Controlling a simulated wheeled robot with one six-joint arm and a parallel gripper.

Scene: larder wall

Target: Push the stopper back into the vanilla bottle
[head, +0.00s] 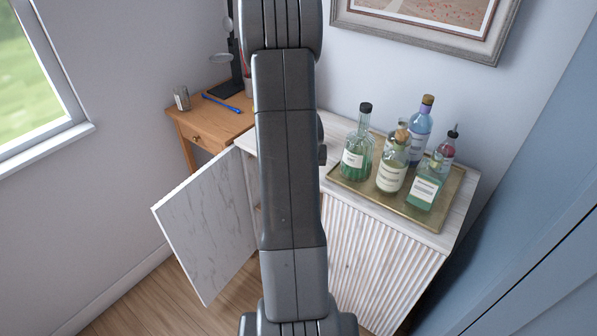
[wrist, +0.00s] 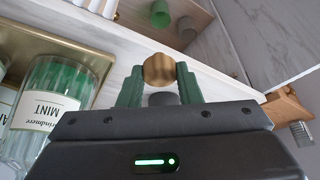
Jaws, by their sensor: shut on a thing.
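My gripper (wrist: 159,88) shows in the wrist view with its green fingers shut on a stopper (wrist: 159,68), which has a round golden-brown head and what looks like a grey plug below it. In the head view my arm hides the gripper and the stopper. Several bottles stand upright on a brass tray (head: 424,222) at the right in the head view. Their labels are too small to read there, so I cannot tell which is the vanilla bottle. In the wrist view a bottle labelled MINT (wrist: 50,108) stands left of the gripper.
The tray sits on a pale cabinet (head: 385,255) with one door (head: 205,225) standing open. Inside it are a green cup (wrist: 160,13) and a grey cup (wrist: 187,28). A wooden desk (head: 200,128) with a blue pen (head: 221,103) stands to the left.

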